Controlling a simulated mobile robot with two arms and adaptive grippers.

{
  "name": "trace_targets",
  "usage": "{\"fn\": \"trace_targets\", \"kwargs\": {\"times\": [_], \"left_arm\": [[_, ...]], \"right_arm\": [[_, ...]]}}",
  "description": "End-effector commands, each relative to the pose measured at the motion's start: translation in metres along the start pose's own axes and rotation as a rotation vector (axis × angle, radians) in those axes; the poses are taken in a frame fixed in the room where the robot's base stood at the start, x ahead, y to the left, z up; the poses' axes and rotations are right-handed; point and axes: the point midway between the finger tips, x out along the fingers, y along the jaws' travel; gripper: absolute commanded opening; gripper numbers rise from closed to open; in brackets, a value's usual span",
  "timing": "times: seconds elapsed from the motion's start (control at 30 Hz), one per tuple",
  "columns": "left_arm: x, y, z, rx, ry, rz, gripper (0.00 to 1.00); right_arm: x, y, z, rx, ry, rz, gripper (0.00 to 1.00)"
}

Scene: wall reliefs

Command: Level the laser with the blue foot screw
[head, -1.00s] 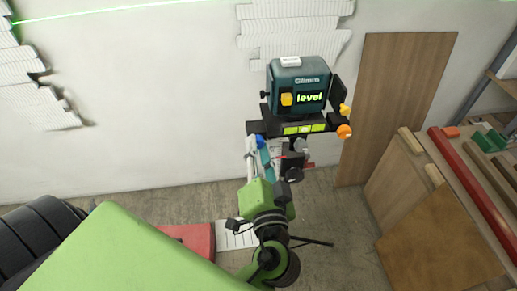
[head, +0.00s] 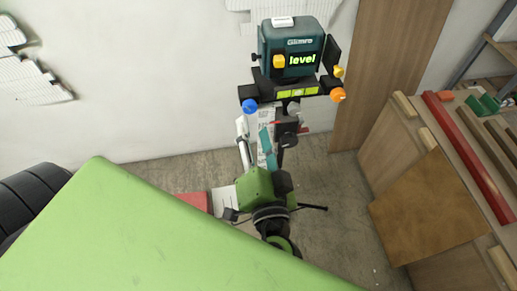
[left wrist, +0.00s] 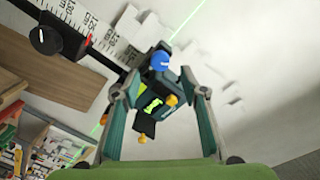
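The dark teal laser (head: 291,42) stands in front of the wall on a black mount, its green display reading "level". A green bubble vial (head: 297,92) lies along the mount. The blue foot screw (head: 249,105) is at the mount's left front. A yellow knob (head: 279,61) and an orange knob (head: 338,95) are also on it. My left gripper (head: 252,128) is open, empty and below the blue screw, with a gap. In the left wrist view, the blue screw (left wrist: 159,62) appears between the spread fingers, beyond their tips. My right gripper is not in view.
A wooden board (head: 390,60) leans on the wall to the right. A bench with a red bar (head: 468,155) is at the far right. Dark tyres (head: 30,195) stand at the left. A red box (head: 195,201) is on the floor.

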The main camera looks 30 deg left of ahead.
Motion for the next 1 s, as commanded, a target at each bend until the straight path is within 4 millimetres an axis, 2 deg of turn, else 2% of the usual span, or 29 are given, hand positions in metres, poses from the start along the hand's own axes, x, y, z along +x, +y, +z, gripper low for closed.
{"fn": "trace_targets", "kwargs": {"times": [0.1,0.33,0.5,1.0], "left_arm": [[-0.026,0.001,0.001,0.002,-0.001,0.003,0.4],[-0.056,0.0,0.0,0.002,0.0,0.0,0.4],[-0.062,0.0,0.0,0.0,0.0,-0.001,0.4],[-0.061,0.001,0.001,0.002,0.001,0.002,0.4]], "right_arm": [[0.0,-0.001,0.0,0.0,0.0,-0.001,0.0],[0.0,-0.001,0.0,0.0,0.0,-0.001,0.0],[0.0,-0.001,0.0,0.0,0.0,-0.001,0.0],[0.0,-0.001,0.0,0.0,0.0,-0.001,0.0]]}}
